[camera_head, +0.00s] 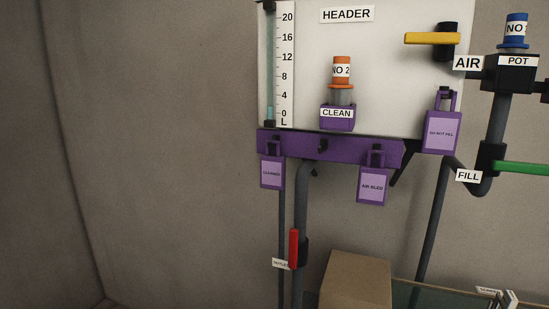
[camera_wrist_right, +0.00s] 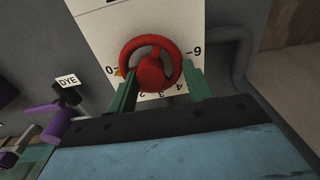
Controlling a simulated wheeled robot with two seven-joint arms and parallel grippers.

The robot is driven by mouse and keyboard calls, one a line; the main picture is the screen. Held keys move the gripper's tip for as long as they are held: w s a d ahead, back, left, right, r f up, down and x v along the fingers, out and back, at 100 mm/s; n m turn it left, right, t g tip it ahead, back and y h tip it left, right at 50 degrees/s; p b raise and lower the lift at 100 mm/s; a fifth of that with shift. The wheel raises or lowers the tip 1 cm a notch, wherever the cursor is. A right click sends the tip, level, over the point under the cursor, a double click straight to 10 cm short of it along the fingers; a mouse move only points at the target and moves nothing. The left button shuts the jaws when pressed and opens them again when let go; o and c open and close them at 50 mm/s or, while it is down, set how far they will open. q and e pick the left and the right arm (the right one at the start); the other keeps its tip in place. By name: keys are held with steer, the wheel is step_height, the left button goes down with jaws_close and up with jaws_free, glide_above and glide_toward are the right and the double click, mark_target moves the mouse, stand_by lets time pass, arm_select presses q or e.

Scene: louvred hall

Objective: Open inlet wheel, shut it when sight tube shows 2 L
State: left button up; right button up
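The sight tube (camera_head: 270,70) stands at the left edge of the white HEADER panel (camera_head: 385,60), with a scale from 0 to 20 L. A short pale-blue column shows at its bottom, its top a little above 0 and clearly below 4. In the right wrist view a red handwheel (camera_wrist_right: 151,72) sits over a white numbered dial (camera_wrist_right: 112,30). A small yellow mark shows near the dial's 0. My right gripper (camera_wrist_right: 160,74) has its green fingers at opposite sides of the wheel rim and appears closed on it; the exact contact is partly hidden. My left gripper is not in view.
A yellow lever (camera_head: 432,38) by AIR, a green lever (camera_head: 520,167) by FILL and a red lever (camera_head: 294,248) are on the pipework. Purple tags hang from the shelf (camera_head: 330,148). A cardboard box (camera_head: 357,280) stands below. A purple DYE handle (camera_wrist_right: 68,120) is left of the wheel.

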steer(key=shift+s+d+f, duration=0.2)
steer(key=shift+s+f, duration=0.15)
steer(key=shift+f, duration=0.15)
steer(key=shift+s+d+f, duration=0.2)
steer(key=shift+s+f, duration=0.1)
steer(key=shift+f, duration=0.15)
steer(key=shift+d, duration=0.25)
steer(key=shift+w+r, duration=0.2)
steer(key=shift+r, duration=1.6)
steer(key=shift+w+r, duration=0.2)
steer(key=shift+r, duration=1.6)
step_height(320, 180, up, 14)
steer(key=shift+f, duration=0.25)
steer(key=shift+f, duration=0.1)
